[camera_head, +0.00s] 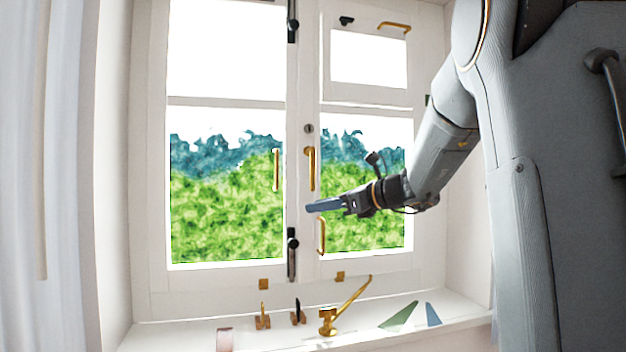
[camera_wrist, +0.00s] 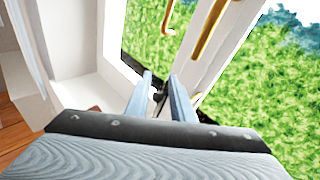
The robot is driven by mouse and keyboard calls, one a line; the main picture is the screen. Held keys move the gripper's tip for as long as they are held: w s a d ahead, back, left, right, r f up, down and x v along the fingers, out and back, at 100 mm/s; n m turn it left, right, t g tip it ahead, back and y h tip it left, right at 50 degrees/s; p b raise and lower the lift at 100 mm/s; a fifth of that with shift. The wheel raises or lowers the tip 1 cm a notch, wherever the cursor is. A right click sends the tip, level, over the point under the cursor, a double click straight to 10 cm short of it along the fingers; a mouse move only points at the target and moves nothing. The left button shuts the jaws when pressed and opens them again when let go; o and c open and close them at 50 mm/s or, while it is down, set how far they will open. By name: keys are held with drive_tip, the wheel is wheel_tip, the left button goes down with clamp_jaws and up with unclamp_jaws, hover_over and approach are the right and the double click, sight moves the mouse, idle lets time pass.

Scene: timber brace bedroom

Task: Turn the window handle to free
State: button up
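The window has several brass handles. One upright brass handle (camera_head: 311,168) is on the middle stile, below a small dark round fitting. A brass pull (camera_head: 276,170) is on the left sash and another brass pull (camera_head: 321,237) is low on the right sash. My gripper (camera_head: 309,207) points left across the middle stile, just below the stile handle and above the right pull. In the wrist view my gripper (camera_wrist: 161,80) has its two fingers apart, with no handle between them. A brass bar (camera_wrist: 210,30) shows beyond the fingers; I cannot tell which handle it is.
A black bolt (camera_head: 292,255) is low on the stile, with another bolt (camera_head: 292,20) at the top. The sill (camera_head: 270,331) carries a brass stay (camera_head: 345,303), a green wedge (camera_head: 399,316) and a blue wedge (camera_head: 432,314). A curtain (camera_head: 40,150) hangs left.

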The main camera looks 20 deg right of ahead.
sight(313, 173)
drive_tip(key=w+d+r+m+t, duration=0.1)
drive_tip(key=d+r+m+t, duration=0.25)
drive_tip(key=r, duration=0.45)
drive_tip(key=shift+n+g, duration=0.35)
drive_tip(key=shift+n, duration=0.1)
drive_tip(key=x, duration=0.2)
drive_tip(key=p+x, duration=0.1)
drive_tip(key=x, duration=0.2)
drive_tip(key=p+x, duration=0.1)
drive_tip(key=x, duration=0.1)
drive_tip(key=shift+w+d+r, duration=0.1)
drive_tip(key=shift+w+d, duration=0.1)
drive_tip(key=shift+w, duration=0.15)
clamp_jaws()
